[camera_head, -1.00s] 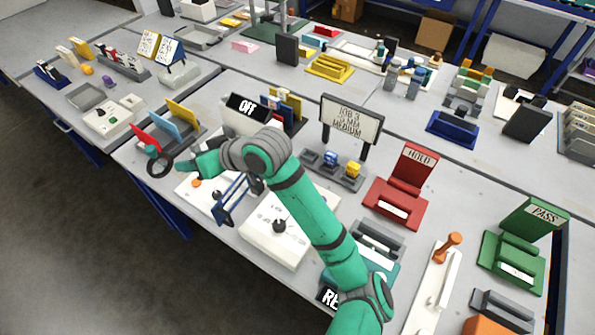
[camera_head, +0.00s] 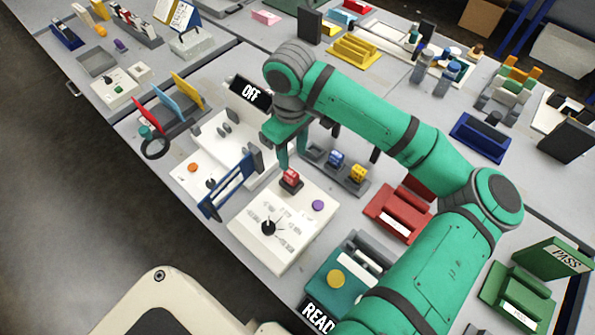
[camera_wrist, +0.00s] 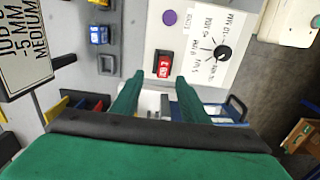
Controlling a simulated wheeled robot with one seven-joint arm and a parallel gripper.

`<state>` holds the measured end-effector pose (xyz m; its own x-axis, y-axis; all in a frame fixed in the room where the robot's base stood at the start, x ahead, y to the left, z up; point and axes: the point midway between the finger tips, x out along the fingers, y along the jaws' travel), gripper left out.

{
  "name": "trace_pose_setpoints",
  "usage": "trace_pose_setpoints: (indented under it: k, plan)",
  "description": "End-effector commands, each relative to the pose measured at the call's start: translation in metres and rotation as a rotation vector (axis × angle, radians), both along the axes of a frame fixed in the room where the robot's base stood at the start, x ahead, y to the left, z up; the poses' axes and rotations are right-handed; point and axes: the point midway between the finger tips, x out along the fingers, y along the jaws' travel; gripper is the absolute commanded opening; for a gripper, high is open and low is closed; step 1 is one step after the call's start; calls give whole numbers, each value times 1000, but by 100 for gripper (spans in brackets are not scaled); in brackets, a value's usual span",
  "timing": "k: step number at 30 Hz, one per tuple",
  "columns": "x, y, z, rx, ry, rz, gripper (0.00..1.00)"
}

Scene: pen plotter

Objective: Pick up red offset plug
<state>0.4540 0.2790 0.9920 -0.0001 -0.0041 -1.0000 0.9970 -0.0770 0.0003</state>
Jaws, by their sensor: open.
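The red offset plug (camera_head: 290,179) sits at the far corner of the white dial panel (camera_head: 268,249). It also shows in the wrist view (camera_wrist: 164,65), with a white marking on its top. My gripper (camera_wrist: 160,79) is open and empty. In the wrist view its two fingertips lie on either side of the plug's near end. In the head view the fingers hang just above and behind the plug, apart from it as far as I can tell.
A blue plug (camera_head: 336,158) and a yellow plug (camera_head: 358,173) stand in a grey rack (camera_head: 324,166) close by. A black dial knob (camera_head: 268,227) and a purple button (camera_head: 317,206) are on the panel. A blue frame (camera_head: 228,187) stands upright to the left.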

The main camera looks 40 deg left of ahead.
Motion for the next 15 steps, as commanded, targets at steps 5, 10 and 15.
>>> trace_pose_setpoints:
  k: [5, 10, 15]
  plan:
    - [-2, 2, -27, 1, 1, 4, 41]
    - [-1, 1, -39, 3, 1, 1, 41]
    - [0, -1, -54, 2, 2, -1, 41]
